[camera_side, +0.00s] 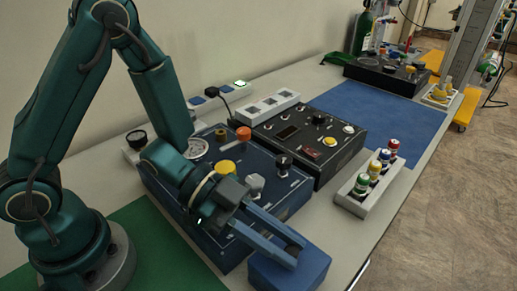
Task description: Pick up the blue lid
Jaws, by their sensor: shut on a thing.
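A blue box-shaped thing (312,269) is at the bottom of the view, near the front edge of the table. Its flat blue top appears to be the blue lid. I cannot make out a seam between lid and box. My gripper (293,251) reaches down from the left, with its fingertips over the top of this blue thing. The jaws are shut on it. The fingers hide the part between them, and I cannot tell whether the lid is raised.
A dark blue panel (262,203) with knobs lies behind my gripper. A black panel (335,165) stands beyond it. A white rack (352,205) holds several small bottles with coloured caps at right. A blue mat (400,122) has free room. A green mat (150,235) lies left.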

